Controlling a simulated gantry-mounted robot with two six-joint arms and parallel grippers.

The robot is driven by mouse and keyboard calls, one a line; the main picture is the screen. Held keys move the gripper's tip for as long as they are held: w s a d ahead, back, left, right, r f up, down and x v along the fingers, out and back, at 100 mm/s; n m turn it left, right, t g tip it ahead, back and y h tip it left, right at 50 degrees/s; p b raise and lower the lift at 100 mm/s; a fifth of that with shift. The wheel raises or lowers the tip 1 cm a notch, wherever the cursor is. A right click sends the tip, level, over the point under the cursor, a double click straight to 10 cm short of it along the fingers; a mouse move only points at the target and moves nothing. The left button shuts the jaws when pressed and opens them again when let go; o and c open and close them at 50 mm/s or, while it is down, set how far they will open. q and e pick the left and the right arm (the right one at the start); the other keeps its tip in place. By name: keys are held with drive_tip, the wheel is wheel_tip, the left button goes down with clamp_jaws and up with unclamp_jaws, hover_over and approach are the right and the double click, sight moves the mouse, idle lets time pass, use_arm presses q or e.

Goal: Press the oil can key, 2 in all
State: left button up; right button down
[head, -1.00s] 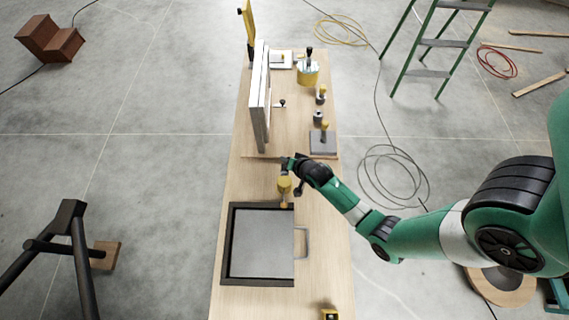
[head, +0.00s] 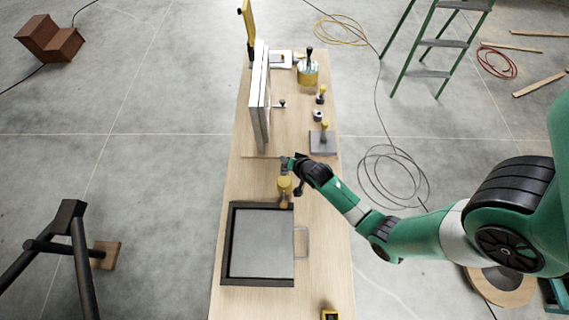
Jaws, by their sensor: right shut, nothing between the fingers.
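The oil can (head: 284,190) is a small yellow can on the wooden bench, just behind the black-framed tray. Its top is partly hidden by my right gripper (head: 286,162), so I cannot make out the key clearly. My right gripper comes in from the right and is shut and empty. Its tips are right at the top of the oil can; I cannot tell whether they touch it. My left gripper is not in view.
The black-framed grey tray (head: 262,245) fills the near left of the bench. A white upright panel (head: 261,95) stands behind. A grey plate with a yellow-handled tool (head: 323,142) and a yellow pot (head: 307,75) stand along the right side.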

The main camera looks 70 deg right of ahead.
idle(0.8)
wheel_tip(320, 180, up, 4)
drive_tip(key=p, duration=0.3)
drive_tip(key=shift+d, duration=0.1)
drive_tip(key=shift+f, duration=0.1)
wheel_tip(320, 180, down, 8)
drive_tip(key=b, duration=0.7)
drive_tip(key=shift+f+b, duration=0.35)
drive_tip(key=shift+b, duration=0.05)
idle(1.4)
drive_tip(key=shift+f+b, duration=0.3)
drive_tip(key=shift+f, duration=0.1)
